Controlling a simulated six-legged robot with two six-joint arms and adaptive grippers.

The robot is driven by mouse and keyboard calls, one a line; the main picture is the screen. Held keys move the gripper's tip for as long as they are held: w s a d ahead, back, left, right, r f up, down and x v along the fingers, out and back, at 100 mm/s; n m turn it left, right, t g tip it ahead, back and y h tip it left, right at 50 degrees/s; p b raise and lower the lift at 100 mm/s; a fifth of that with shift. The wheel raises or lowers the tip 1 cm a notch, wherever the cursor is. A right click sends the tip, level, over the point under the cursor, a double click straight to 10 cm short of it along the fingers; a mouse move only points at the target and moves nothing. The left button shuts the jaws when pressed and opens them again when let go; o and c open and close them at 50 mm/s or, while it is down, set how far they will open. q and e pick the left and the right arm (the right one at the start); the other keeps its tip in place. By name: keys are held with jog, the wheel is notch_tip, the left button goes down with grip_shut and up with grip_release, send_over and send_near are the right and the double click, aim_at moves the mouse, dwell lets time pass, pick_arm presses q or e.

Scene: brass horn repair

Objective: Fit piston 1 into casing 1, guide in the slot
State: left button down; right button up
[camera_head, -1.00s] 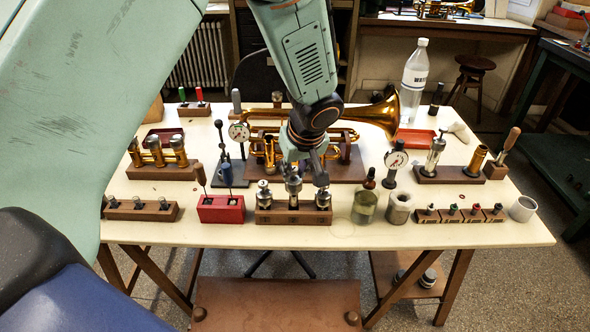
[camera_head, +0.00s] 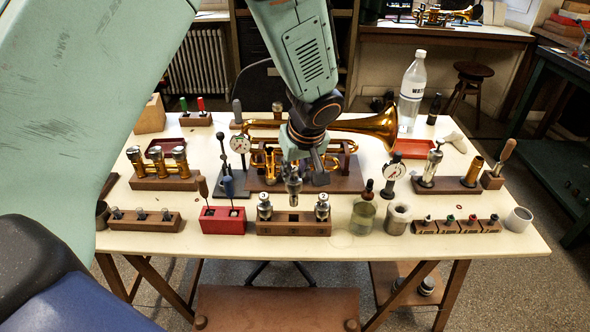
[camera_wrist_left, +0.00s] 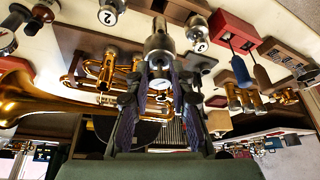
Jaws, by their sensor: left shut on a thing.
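My left gripper (camera_head: 303,168) is shut on a silver piston (camera_head: 294,190), which hangs upright above the middle of the wooden piston rack (camera_head: 293,228). In the left wrist view the fingers clasp the piston (camera_wrist_left: 158,48) from both sides; no number shows on it. A piston marked 3 (camera_wrist_left: 197,32) and a piston marked 2 (camera_wrist_left: 108,12) stand in the rack's end places. The brass horn (camera_head: 365,125) lies on a wooden stand behind the gripper. Its valve casings are partly hidden by the gripper, and I cannot make out casing 1 or its slot. My right gripper is not in view.
A red block with two upright tools (camera_head: 222,222) stands left of the rack. A glass jar (camera_head: 363,217) and a grey pot (camera_head: 397,218) stand right of it.

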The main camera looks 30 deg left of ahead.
pick_arm(q)
jog(key=shift+r+p, duration=0.55)
jog(key=shift+r, duration=0.35)
